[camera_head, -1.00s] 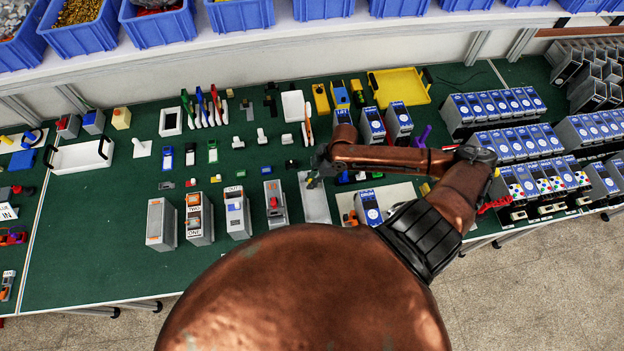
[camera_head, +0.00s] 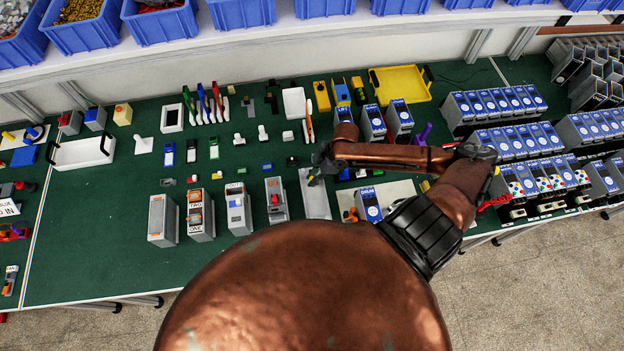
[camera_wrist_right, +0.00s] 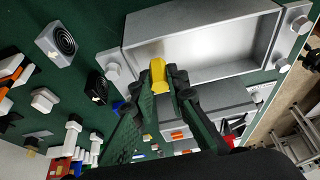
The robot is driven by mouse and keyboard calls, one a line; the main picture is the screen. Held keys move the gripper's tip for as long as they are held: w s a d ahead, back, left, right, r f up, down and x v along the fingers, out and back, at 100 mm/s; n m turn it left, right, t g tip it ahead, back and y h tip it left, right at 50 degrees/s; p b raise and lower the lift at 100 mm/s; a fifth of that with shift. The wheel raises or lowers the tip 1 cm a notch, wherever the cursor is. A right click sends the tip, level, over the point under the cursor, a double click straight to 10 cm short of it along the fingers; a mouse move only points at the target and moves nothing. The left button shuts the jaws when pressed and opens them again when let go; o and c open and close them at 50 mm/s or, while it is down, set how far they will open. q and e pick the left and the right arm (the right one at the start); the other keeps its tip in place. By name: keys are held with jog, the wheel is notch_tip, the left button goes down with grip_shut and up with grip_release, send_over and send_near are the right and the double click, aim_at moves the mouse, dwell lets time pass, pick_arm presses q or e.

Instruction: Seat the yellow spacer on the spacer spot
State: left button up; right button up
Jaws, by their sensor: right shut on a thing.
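The yellow spacer (camera_wrist_right: 158,76) is a small block in the right wrist view. My right gripper (camera_wrist_right: 170,82) is shut on it, with dark fingers beside it. Behind the spacer is an open grey metal housing (camera_wrist_right: 205,22). The spacer overlaps the housing's near left wall in that view; I cannot tell how high above it is or whether they touch. In the head view my right gripper (camera_head: 318,162) is over the far end of the grey housing (camera_head: 316,204). The spacer spot cannot be made out. My left gripper is not in view.
Grey modules (camera_head: 238,210) stand left of the housing. Small loose parts lie behind them on the green table (camera_head: 110,230). A pale plate with a blue-faced unit (camera_head: 368,205) is close on the right. A yellow tray (camera_head: 402,84) is at the back.

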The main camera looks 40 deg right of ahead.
jog(key=shift+f, duration=0.6)
dwell(0.8)
jog(key=o, duration=0.9)
jog(key=shift+c, duration=0.2)
jog(key=o, duration=0.6)
jog(key=shift+r, duration=0.1)
jog(key=shift+r+p, duration=3.45)
jog(key=shift+p, duration=0.3)
